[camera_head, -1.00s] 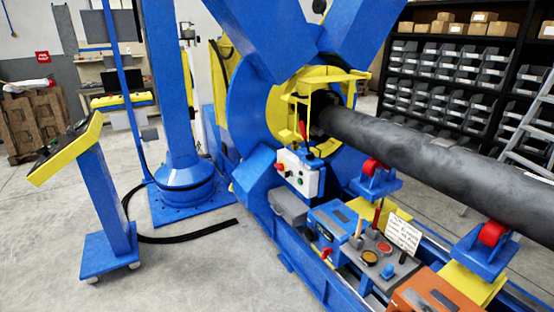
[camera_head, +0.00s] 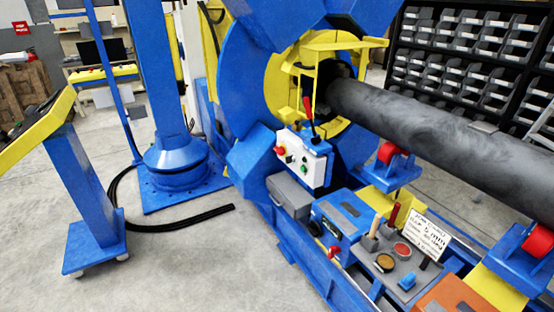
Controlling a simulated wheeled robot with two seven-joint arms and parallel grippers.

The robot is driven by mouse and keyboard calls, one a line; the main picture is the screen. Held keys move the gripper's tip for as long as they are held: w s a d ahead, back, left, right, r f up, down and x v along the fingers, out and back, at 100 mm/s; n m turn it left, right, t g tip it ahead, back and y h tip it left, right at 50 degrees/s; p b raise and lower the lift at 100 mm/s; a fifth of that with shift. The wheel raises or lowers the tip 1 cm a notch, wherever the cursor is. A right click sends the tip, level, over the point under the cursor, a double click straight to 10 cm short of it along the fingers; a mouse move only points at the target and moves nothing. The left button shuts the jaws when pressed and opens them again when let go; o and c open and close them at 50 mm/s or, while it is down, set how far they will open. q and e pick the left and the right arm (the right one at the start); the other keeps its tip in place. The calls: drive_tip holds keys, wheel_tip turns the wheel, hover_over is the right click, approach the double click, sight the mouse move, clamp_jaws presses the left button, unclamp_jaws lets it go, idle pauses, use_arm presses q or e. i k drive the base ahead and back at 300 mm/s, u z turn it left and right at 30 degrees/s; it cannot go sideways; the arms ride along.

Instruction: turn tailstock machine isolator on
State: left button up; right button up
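A white control box (camera_head: 308,160) is mounted on the blue machine frame in the middle of the view. A red knob (camera_head: 281,150) stands out on its left side, and its front carries small red and green buttons. A lever with a red handle (camera_head: 308,106) stands up above the box. I cannot tell for sure which part is the isolator, nor its on or off position. A large blue and yellow ring (camera_head: 247,75) is behind the box, around the end of a dark pipe (camera_head: 420,125). Neither of my grippers is in view.
A blue box (camera_head: 338,215) and a grey tray (camera_head: 408,265) with tools and a card (camera_head: 428,236) lie in front of the pipe. A yellow-topped blue console (camera_head: 85,190) stands at left. A black cable chain (camera_head: 180,222) crosses the floor. Open floor lies front left.

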sight(280, 151)
drive_tip(key=z, duration=0.1)
drive_tip(key=k, duration=0.45)
drive_tip(key=u, duration=0.6)
drive_tip(key=i, duration=1.85)
drive_tip(key=z, duration=1.3)
drive_tip(key=i, duration=0.55)
drive_tip(key=z, duration=0.65)
